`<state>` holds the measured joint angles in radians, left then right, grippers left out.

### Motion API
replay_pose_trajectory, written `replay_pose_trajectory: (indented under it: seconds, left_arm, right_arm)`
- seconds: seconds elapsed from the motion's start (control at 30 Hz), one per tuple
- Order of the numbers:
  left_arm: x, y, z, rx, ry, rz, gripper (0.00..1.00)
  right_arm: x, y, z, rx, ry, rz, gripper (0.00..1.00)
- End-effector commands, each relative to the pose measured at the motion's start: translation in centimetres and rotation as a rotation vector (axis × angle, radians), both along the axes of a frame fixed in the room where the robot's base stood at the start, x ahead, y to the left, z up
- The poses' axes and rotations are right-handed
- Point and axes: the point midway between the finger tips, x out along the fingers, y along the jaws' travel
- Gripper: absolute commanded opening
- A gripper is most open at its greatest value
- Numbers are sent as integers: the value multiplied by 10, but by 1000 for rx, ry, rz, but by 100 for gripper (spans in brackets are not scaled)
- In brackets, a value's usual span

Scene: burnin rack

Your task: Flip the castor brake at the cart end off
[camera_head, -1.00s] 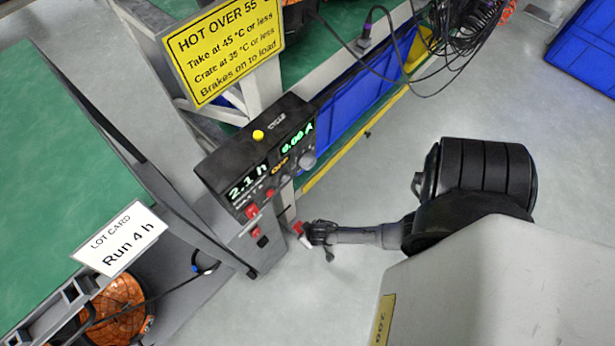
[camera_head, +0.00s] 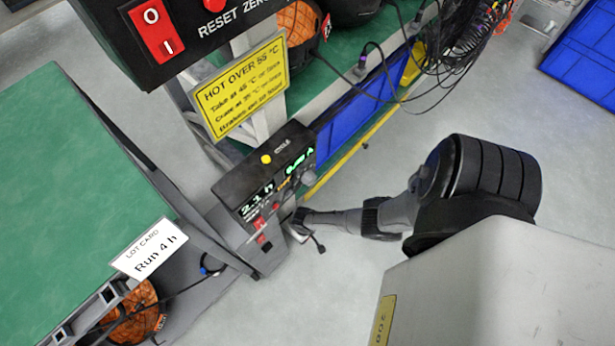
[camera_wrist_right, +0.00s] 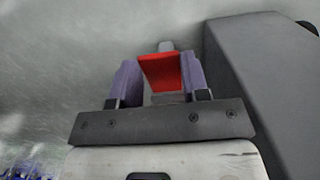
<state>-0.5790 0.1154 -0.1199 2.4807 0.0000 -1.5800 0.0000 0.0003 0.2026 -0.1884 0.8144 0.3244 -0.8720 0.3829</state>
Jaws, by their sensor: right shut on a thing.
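In the right wrist view, a red brake lever (camera_wrist_right: 165,72) stands between the two purple-grey fingers of my right gripper (camera_wrist_right: 158,82), which is shut on it. A grey box-like body rises close to the right of the fingers. In the head view, my right gripper (camera_head: 298,223) reaches in from the right, low beside the foot of the grey post under the display unit (camera_head: 240,190). The gripper and its arm hide most of the lever there. My left gripper is not in view.
A green-topped cart (camera_head: 75,190) with a lot card (camera_head: 150,250) stands at left. A yellow hot-warning sign (camera_head: 240,88) hangs behind the display unit. A black panel with a red rocker switch (camera_head: 155,30) is at top left. Cables hang at the back; floor below my arm is clear.

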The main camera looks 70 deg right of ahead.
Motion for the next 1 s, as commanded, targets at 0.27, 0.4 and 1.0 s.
replay_pose_trajectory:
  seconds: [0.27, 0.4, 1.0]
  left_arm:
    - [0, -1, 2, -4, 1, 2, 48]
    - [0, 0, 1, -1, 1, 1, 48]
    - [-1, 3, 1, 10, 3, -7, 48]
  right_arm:
    - [1, 0, 1, 12, 27, 0, 0]
    - [1, 0, 1, 13, 28, 0, 0]
    - [1, -1, 1, 11, 27, 0, 68]
